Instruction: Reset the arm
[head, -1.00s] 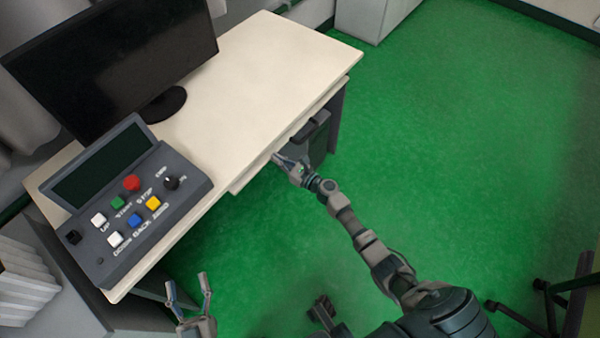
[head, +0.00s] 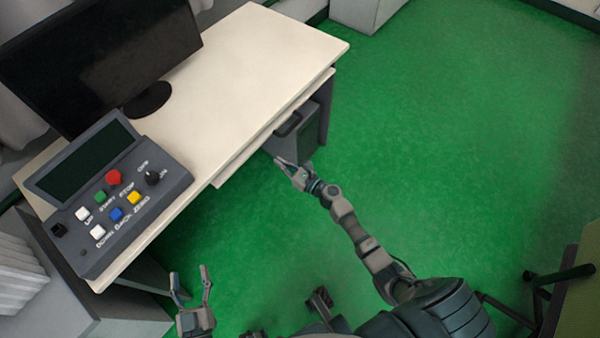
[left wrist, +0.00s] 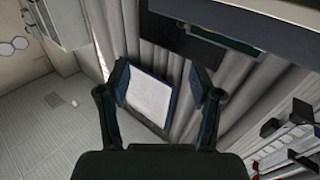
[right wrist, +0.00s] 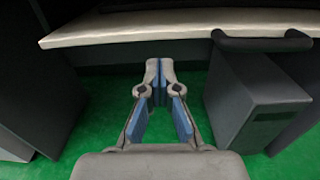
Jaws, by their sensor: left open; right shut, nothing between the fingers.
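My right arm (head: 355,235) reaches out from the lower right in the head view. Its gripper (head: 284,162) is just off the desk's front edge, over the green floor. In the right wrist view the right gripper (right wrist: 159,72) has its fingertips together with nothing between them. My left gripper (head: 190,283) is low in the head view, left of centre, with its fingers apart and empty. In the left wrist view the left gripper (left wrist: 160,78) is also open, with curtain and floor behind it.
A white desk (head: 240,75) bears a monitor (head: 105,60) and a control box (head: 105,190) with coloured buttons and a knob. A dark cabinet (right wrist: 255,95) with a handle stands under the desk, near the right gripper. Green floor (head: 440,120) is open to the right.

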